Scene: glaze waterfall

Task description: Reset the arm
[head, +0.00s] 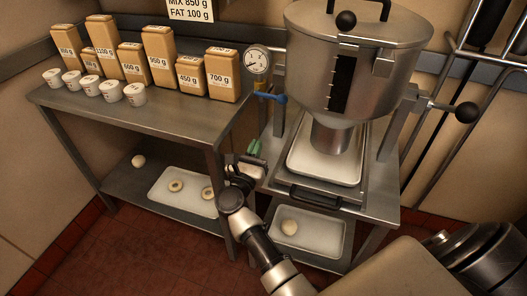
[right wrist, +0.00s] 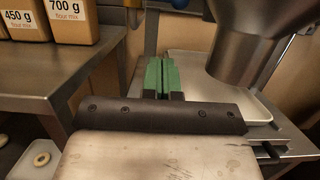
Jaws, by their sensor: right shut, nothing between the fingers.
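My right arm reaches up from the bottom of the head view. Its right gripper (head: 254,149) has green fingertips and is between the left table and the machine stand. In the right wrist view the green fingers (right wrist: 162,73) are pressed together with nothing between them. The gripper is apart from the steel hopper (head: 345,75) and from the white tray (head: 322,178) under its spout. My left gripper is in neither view.
Flour mix bags (head: 160,55) and several small cups (head: 112,91) stand on the left steel table (head: 185,118). A gauge (head: 257,60) and blue lever (head: 271,98) are above the gripper.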

